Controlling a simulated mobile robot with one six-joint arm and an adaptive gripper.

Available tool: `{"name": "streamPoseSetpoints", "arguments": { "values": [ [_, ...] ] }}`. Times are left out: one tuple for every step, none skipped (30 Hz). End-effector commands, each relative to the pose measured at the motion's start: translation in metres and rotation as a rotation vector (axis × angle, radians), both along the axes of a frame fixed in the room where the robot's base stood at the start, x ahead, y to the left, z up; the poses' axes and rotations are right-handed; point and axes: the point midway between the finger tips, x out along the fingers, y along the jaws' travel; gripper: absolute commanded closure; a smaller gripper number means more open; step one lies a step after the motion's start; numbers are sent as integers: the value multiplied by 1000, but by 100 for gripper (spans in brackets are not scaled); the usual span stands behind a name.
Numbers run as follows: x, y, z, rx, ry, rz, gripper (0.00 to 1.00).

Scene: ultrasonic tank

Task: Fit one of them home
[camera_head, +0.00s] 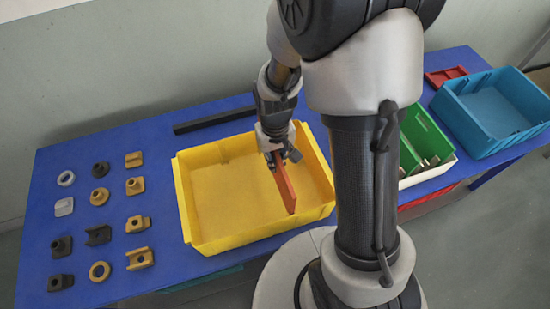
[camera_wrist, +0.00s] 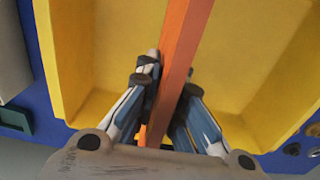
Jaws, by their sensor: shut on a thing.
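I cannot tell whether the panel's lower edge touches the bin.
A dark bar (camera_head: 214,121) lies behind the bin. A green bin (camera_head: 425,130), a blue bin (camera_head: 500,130) and a red tray (camera_head: 446,76) stand at the right.

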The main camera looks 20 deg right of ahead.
Motion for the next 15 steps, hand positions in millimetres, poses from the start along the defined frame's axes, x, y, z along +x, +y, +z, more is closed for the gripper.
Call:
{"name": "streamPoseSetpoints", "arguments": {
  "values": [
    [0,0,-3,0,0,0,100],
    [0,0,-4,0,0,0,100],
    [0,0,-5,0,-1,0,100],
    [0,0,-6,0,-1,0,100],
    [0,0,-7,0,-1,0,100],
    [0,0,-9,0,-1,0,100],
    [0,0,-10,0,-1,0,100],
    [0,0,-11,0,-1,0,100],
    [0,0,-12,0,-1,0,100],
    [0,0,-13,0,-1,0,100],
    [0,0,-14,0,-1,0,100],
    [0,0,-16,0,-1,0,100],
    [0,0,-17,0,-1,0,100],
    [0,0,-18,0,0,0,100],
    [0,0,-19,0,0,0,100]
  ]
}}
